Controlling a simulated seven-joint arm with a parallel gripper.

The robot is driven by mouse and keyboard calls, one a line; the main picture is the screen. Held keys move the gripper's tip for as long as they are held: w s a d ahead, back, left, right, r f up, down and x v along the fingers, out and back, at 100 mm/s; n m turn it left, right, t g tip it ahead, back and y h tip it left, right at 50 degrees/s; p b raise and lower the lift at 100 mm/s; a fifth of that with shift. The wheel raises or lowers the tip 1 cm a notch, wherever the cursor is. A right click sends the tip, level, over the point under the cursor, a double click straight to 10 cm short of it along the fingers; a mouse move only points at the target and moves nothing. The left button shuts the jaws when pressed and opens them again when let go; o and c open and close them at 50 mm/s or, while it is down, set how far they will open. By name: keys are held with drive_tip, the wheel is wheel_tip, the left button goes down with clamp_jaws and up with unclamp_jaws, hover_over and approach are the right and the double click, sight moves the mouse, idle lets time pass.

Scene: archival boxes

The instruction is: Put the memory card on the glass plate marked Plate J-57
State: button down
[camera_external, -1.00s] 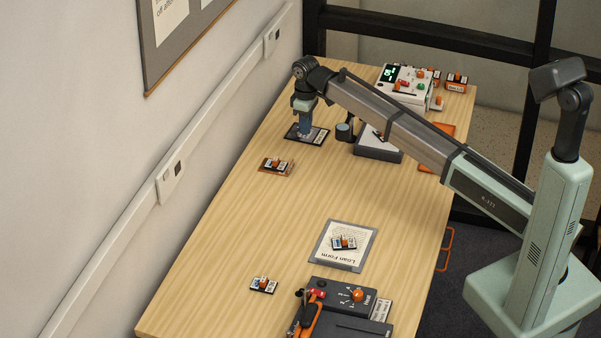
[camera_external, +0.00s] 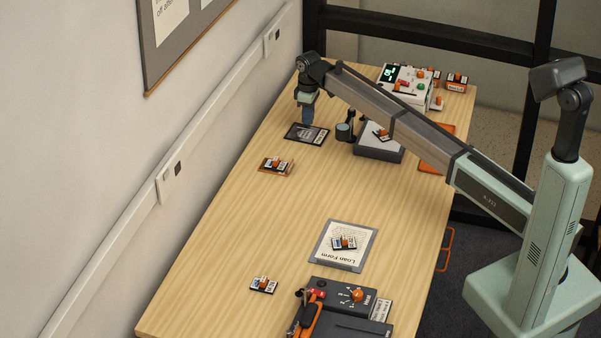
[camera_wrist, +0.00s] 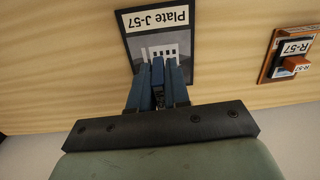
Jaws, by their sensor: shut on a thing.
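The glass plate marked Plate J-57 (camera_external: 313,139) is a dark, framed rectangle lying flat at the far left of the table. In the wrist view the plate (camera_wrist: 128,50) shows a white label and a pale building picture. My gripper (camera_external: 306,119) points down above the plate's far part, in line with it. In the wrist view my gripper's blue fingers (camera_wrist: 157,72) partly cover the plate's picture.
A small block labelled R-57 (camera_external: 276,167) stands nearby; it also shows in the wrist view (camera_wrist: 292,58). A grey tray (camera_external: 378,153) and a dark cylinder (camera_external: 344,132) are to the right. A loan form (camera_external: 343,258) lies nearer.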

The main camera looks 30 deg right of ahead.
sight(308, 134)
drive_tip(key=shift+f, duration=2.05)
drive_tip(key=shift+f, duration=0.15)
drive_tip(key=c, duration=1.1)
unclamp_jaws()
wheel_tip(308, 134, up, 12)
drive_tip(key=shift+r, duration=0.2)
